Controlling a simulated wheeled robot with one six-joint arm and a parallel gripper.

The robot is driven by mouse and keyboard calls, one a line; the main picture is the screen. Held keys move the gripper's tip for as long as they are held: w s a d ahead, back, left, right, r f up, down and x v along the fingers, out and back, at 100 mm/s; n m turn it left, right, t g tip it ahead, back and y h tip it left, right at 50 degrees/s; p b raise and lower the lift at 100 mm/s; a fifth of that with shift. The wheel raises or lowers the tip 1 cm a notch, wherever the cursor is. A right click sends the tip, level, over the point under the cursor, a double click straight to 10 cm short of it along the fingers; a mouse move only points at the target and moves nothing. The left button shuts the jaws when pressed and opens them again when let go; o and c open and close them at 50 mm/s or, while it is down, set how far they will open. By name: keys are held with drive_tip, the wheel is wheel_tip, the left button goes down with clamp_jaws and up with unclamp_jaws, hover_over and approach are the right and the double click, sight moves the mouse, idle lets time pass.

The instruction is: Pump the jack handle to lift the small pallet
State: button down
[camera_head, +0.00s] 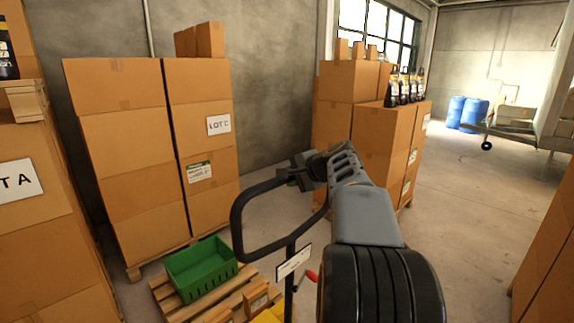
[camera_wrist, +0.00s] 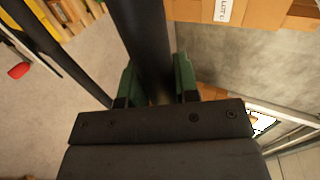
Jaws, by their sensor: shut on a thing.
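The black looped jack handle (camera_head: 237,213) stands raised in the middle of the head view. My gripper (camera_head: 303,174) is at the handle's upper right end and shut on it. In the wrist view the dark handle bar (camera_wrist: 148,45) runs between the two green fingers of my gripper (camera_wrist: 157,88). A small wooden pallet (camera_head: 237,291) lies low in the head view, with a green crate (camera_head: 201,284) and small cardboard boxes on it. A yellow part (camera_head: 270,315) of the jack shows at the bottom edge. The jack's forks are hidden.
Tall carton stacks stand on pallets at the left (camera_head: 135,150) and behind my arm (camera_head: 345,125). More cartons (camera_head: 545,250) flank the right edge. A red-tipped lever (camera_head: 311,276) sticks out near the handle's base. Open floor (camera_head: 455,190) lies right of centre.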

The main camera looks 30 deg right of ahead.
drive_tip(key=w, duration=0.2)
drive_tip(key=shift+w+a+r, duration=0.15)
drive_tip(key=shift+w, duration=0.15)
drive_tip(key=shift+s, duration=0.1)
drive_tip(key=s+d+f+b, duration=0.2)
drive_tip(key=s+f+b, duration=0.15)
drive_tip(key=s, duration=0.85)
drive_tip(key=s+d+f+b, duration=0.2)
drive_tip(key=s+b, duration=0.2)
drive_tip(key=s, duration=0.9)
drive_tip(key=s+d+f+b, duration=0.2)
drive_tip(key=s+d+b, duration=0.1)
drive_tip(key=s, duration=0.9)
drive_tip(key=w+a+r+p, duration=0.2)
drive_tip(key=w+p, duration=0.1)
drive_tip(key=w, duration=0.9)
drive_tip(key=w+a+r+p, duration=0.2)
drive_tip(key=w+r+p, duration=0.1)
drive_tip(key=w, duration=0.9)
drive_tip(key=w+a+r+p, duration=0.2)
drive_tip(key=w+a+p, duration=0.1)
drive_tip(key=w, duration=1)
drive_tip(key=shift+r+p, duration=0.25)
drive_tip(key=shift+p, duration=0.6)
drive_tip(key=c, duration=1.1)
unclamp_jaws()
drive_tip(key=shift+d, duration=0.1)
drive_tip(key=o, duration=0.5)
